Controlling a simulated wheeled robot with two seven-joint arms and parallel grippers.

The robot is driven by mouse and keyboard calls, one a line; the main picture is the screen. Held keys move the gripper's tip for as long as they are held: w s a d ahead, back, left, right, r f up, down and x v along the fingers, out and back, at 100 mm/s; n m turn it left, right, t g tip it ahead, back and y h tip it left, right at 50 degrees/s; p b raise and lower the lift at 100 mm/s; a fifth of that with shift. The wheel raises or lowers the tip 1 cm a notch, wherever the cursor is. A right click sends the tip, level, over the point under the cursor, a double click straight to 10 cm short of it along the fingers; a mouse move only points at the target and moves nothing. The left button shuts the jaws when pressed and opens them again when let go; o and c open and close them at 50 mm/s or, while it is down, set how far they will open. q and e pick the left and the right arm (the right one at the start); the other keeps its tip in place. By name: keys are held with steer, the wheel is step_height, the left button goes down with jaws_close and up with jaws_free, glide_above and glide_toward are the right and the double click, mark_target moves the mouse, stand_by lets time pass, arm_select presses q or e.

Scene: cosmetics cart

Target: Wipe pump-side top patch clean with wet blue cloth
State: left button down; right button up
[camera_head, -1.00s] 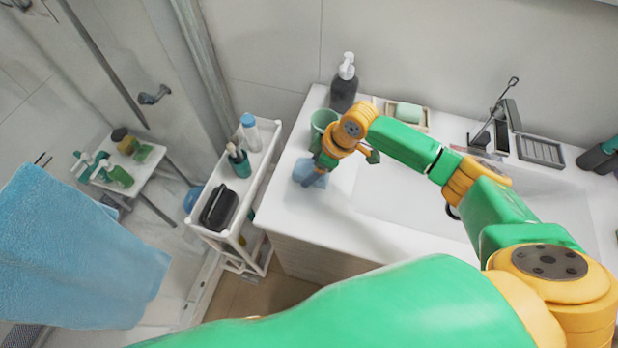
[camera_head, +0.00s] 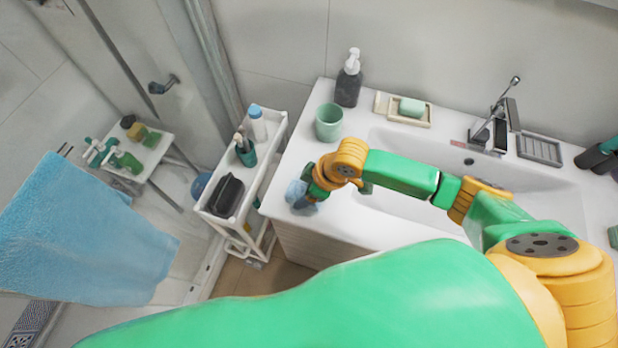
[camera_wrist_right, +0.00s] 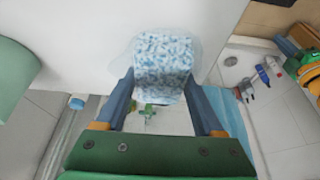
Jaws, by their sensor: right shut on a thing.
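My right gripper (camera_head: 305,198) is shut on the blue cloth (camera_head: 295,190) at the front left corner of the white countertop (camera_head: 292,150). In the right wrist view the cloth (camera_wrist_right: 162,62) is a speckled blue and white pad between the two fingers. A faint translucent patch (camera_wrist_right: 121,64) shows on the white surface around it. I cannot tell whether the cloth presses on the surface. The dark pump bottle (camera_head: 348,86) with a white pump stands upright at the back left of the countertop, apart from the gripper.
A green cup (camera_head: 329,122) stands between the pump bottle and my gripper. A soap dish (camera_head: 410,118), the sink basin (camera_head: 470,187) and a faucet (camera_head: 494,125) lie right. A white cart (camera_head: 268,160) stands beside the counter's left edge. A blue towel (camera_head: 85,235) hangs left.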

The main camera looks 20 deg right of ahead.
step_height(320, 180, up, 6)
steer(key=shift+a+f, duration=0.1)
steer(key=shift+s+r, duration=0.2)
steer(key=shift+r, duration=0.3)
steer(key=shift+w, duration=0.1)
